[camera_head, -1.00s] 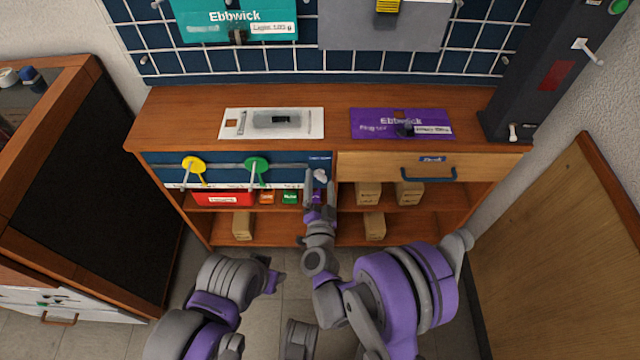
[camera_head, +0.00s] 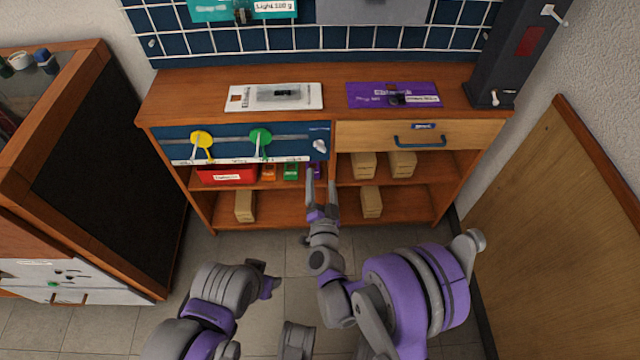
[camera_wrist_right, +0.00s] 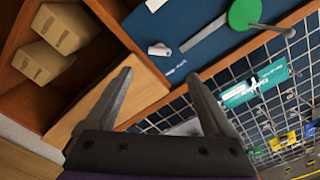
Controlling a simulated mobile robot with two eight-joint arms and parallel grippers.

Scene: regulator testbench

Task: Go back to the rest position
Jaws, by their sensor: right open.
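My right gripper (camera_head: 321,190) is in front of the workbench, below the bench top and near the shelf opening. It is open, and nothing shows between its fingers. In the right wrist view its two fingers (camera_wrist_right: 160,95) are spread apart, with the blue panel and the drawer front beyond them. My left arm shows at the lower left of the head view, with its end (camera_head: 265,280) folded low over the floor. The left fingers cannot be made out clearly.
The workbench (camera_head: 330,76) carries a white plate (camera_head: 240,98) and a purple plate (camera_head: 375,90). Below are a blue panel (camera_head: 230,150) with yellow and green knobs, a drawer (camera_head: 470,135) and shelves with boxes (camera_head: 364,165). A dark cabinet (camera_head: 110,150) stands left, a wooden panel (camera_head: 560,220) right.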

